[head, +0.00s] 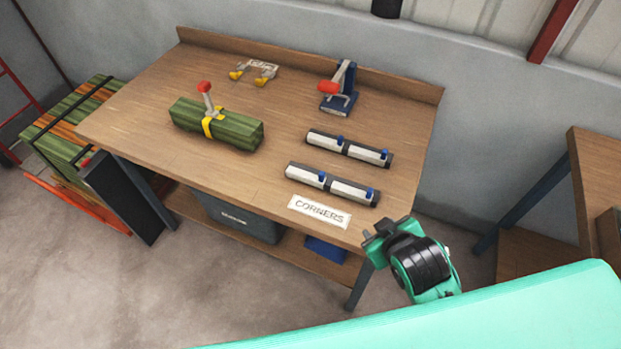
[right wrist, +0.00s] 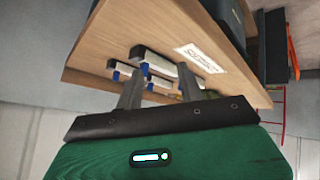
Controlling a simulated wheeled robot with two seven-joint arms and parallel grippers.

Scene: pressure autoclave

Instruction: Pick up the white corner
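Several white corners with blue knobs lie in two dark-edged rows on the right of the wooden workbench (head: 250,85). One white corner (head: 325,138) is in the back row and another (head: 304,173) in the front row. A paper label reading CORNERS (head: 319,211) lies in front of them. My right gripper (head: 378,240) is by the bench's front right corner, apart from the white corners. In the right wrist view, its two fingers (right wrist: 160,78) stand apart, with white corners (right wrist: 158,64) visible beyond and between them. My left gripper is not in view.
A green bundle (head: 215,124) with a yellow strap and red-topped handle sits on the bench's left. A blue tool with a red handle (head: 338,90) and a small yellow-ended item (head: 254,72) stand behind. A second wooden table (head: 597,185) is at right.

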